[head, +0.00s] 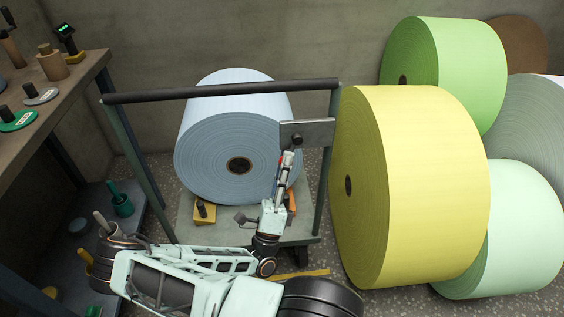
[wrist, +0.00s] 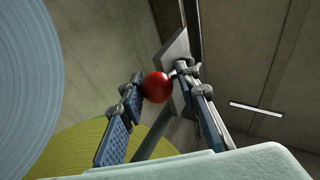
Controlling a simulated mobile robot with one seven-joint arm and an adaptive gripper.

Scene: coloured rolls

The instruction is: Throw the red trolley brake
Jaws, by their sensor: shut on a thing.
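The trolley (head: 222,92) stands in the middle of the head view, with a dark push bar across its top and a light blue roll (head: 210,150) on its deck. A grey plate (head: 318,132) is fixed near its right post; the plate also shows in the wrist view (wrist: 173,45). The red brake knob (wrist: 157,88) is a round ball beside this plate in the wrist view. My gripper (head: 288,160) reaches up just below the plate. Its two fingers are shut on the red knob, one on each side. In the head view the knob is mostly hidden by the fingers.
A workbench (head: 60,85) with stamps and small tools stands at left, with a lower shelf (head: 100,215). A yellow roll (head: 420,180) stands close right of the trolley, with green (head: 460,70) and pale green rolls (head: 520,230) beyond. Yellow wedges (head: 204,213) sit by the blue roll.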

